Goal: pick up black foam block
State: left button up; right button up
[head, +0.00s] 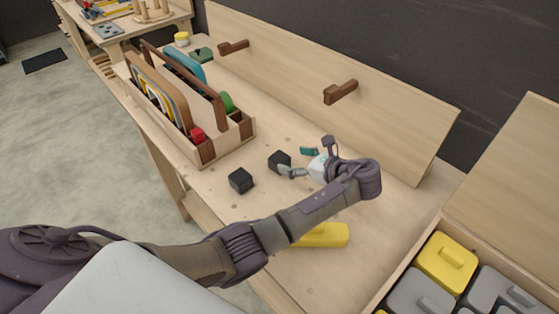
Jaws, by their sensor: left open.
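Two small black blocks lie on the light wooden bench (265,211). One black block (241,180) is nearer its front edge. The other black block (279,160) is farther back, right in front of my left gripper (291,167). My left arm reaches across the bench from the lower left. The left gripper is open, with one grey finger at the near side of the farther block. I cannot tell whether it touches the block. The other finger is hard to make out. My right gripper is not in view.
A small teal piece (308,151) lies just behind the left gripper. A yellow block (323,235) lies partly behind my forearm. A wooden rack (178,147) with boards stands to the left. A back panel with brown handles rises behind. A tray of yellow and grey blocks (447,262) is at right.

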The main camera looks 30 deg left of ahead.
aim_at(283, 160)
pick_arm(q)
jog(key=shift+w+a+f, duration=0.15)
jog(key=shift+a, duration=0.15)
jog(key=shift+p+x, duration=0.3)
jog(key=shift+x, duration=0.45)
jog(key=x, duration=0.3)
jog(key=shift+s+a+f+p, duration=0.2)
jog(key=shift+s+f+p, duration=0.05)
jog(key=shift+p, duration=0.05)
jog(key=shift+a+f, duration=0.1)
jog(key=shift+a, duration=0.05)
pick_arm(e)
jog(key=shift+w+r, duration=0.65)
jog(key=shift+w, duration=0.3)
pick_arm(q)
jog(key=shift+c, duration=0.8)
jog(key=c, duration=0.7)
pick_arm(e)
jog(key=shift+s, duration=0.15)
